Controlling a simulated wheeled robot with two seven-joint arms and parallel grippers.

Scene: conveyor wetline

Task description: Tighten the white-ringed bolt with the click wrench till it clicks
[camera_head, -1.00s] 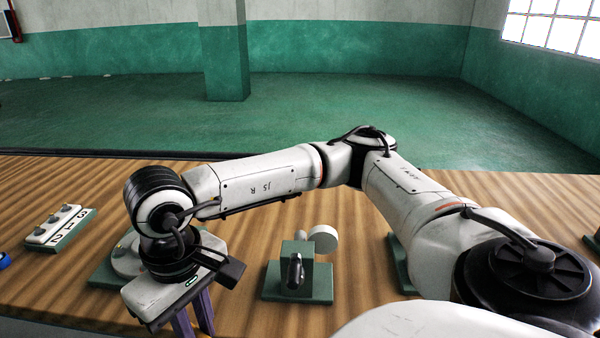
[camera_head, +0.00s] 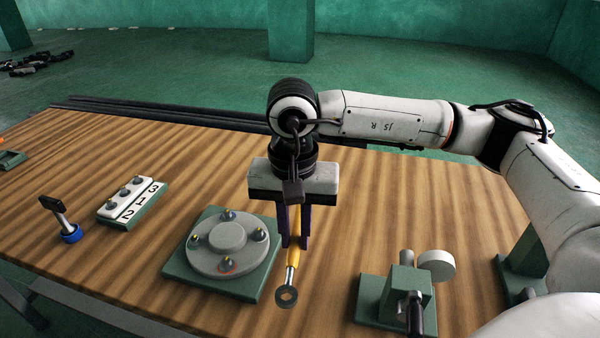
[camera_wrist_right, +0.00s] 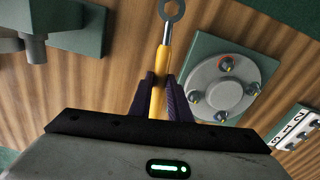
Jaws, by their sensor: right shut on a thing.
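My right gripper (camera_head: 293,243) is shut on the yellow handle of the click wrench (camera_head: 292,263). The wrench's grey ring end points toward the near table edge, beside the plate and clear of the bolts. In the right wrist view the wrench (camera_wrist_right: 160,75) lies between the dark fingers, ring end at the top. A round grey flange (camera_head: 218,249) on a green plate carries several bolts. The near bolt (camera_head: 227,265) has a red ring. I cannot tell which bolt has the white ring. My left gripper is not in view.
A numbered block (camera_head: 131,204) with several pegs stands left of the flange. A black-handled tool with a blue base (camera_head: 70,233) stands further left. A green fixture (camera_head: 397,300) with a grey disc is at right. Bare wood lies between it and the wrench.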

